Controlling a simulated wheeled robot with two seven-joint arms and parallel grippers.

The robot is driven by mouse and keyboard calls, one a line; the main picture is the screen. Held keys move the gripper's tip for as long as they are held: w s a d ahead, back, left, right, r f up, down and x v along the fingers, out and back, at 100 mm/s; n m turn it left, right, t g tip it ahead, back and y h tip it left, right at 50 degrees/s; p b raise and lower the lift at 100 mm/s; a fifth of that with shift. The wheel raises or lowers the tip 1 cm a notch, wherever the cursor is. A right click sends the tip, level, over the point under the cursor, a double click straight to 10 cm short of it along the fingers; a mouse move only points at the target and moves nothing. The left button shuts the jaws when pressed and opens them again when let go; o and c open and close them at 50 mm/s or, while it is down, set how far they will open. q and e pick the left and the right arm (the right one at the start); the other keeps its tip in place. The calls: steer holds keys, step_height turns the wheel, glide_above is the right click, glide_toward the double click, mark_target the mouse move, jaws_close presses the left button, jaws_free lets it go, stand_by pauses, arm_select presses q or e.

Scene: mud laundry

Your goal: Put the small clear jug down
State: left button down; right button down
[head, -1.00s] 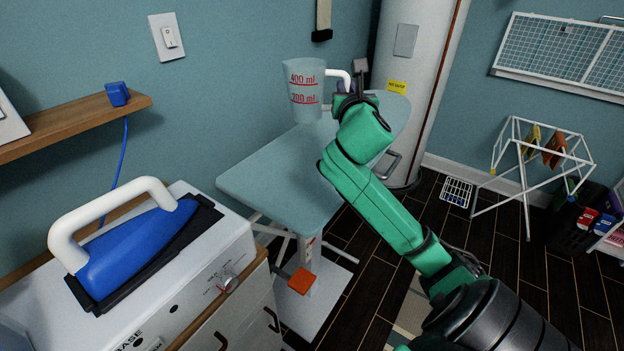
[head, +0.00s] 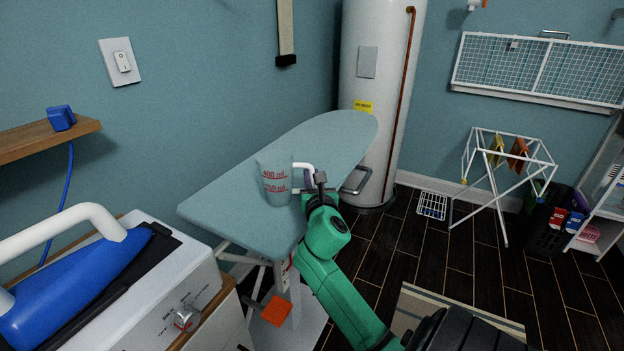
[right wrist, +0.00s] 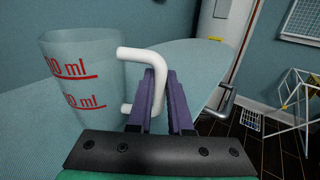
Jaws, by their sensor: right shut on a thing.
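The small clear jug (head: 274,182) has red volume marks and a white handle. In the head view it is upright at the ironing board (head: 225,205), over its near middle part. I cannot tell whether its base touches the board. My right gripper (head: 316,182) is shut on the jug's white handle, from the jug's right side. In the right wrist view the purple fingers (right wrist: 160,100) close around the handle (right wrist: 140,55), and the jug's body (right wrist: 85,85) stands to their left. The jug's base is hidden in that view. My left gripper is not in view.
A blue iron (head: 75,285) rests on the white machine (head: 165,310) at the lower left. A white water heater (head: 375,90) stands behind the board's far end. A drying rack (head: 500,180) stands on the dark floor at right. The board's far part is bare.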

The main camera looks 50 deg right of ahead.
steer(key=c, duration=0.8)
jaws_free()
steer(key=shift+f, duration=0.15)
steer(key=shift+c, duration=0.2)
steer(key=shift+r, duration=0.25)
steer(key=shift+s+a+f, duration=0.15)
steer(key=shift+s+a, duration=0.05)
steer(key=shift+s, duration=0.1)
steer(key=b+v, duration=0.1)
steer(key=v, duration=1)
steer(key=shift+s+a, duration=0.1)
